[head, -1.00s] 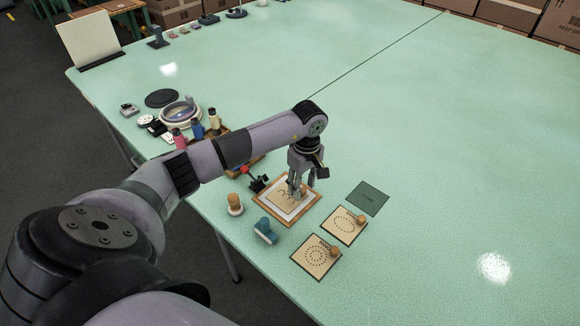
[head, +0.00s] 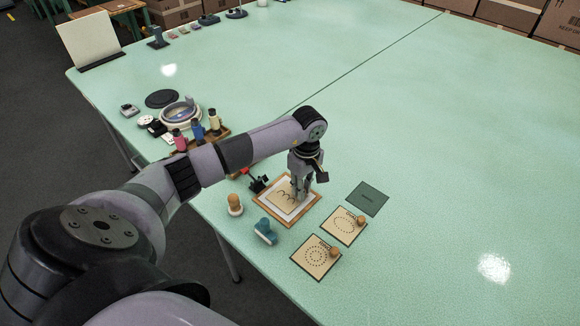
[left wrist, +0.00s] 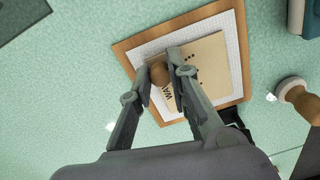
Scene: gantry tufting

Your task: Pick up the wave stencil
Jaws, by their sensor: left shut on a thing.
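The wave stencil (head: 280,198) is a tan square plate with a curvy line pattern. It lies over the white cloth (head: 291,214) of a wooden frame in the head view, and its tan plate (left wrist: 207,65) also shows in the left wrist view. Its round brown knob (left wrist: 159,74) sits between my left fingertips. My left gripper (head: 299,197) points down at the stencil and is shut on this knob. The left gripper (left wrist: 160,68) hides part of the plate. I cannot tell whether the plate is clear of the cloth. My right gripper is not in view.
Two other stencils with knobs, an oval one (head: 344,229) and a round one (head: 314,257), lie in front. A dark green card (head: 367,199) lies right. A teal-handled tool (head: 265,232) and a wooden-knobbed tool (head: 235,205) stand left. The table's right side is clear.

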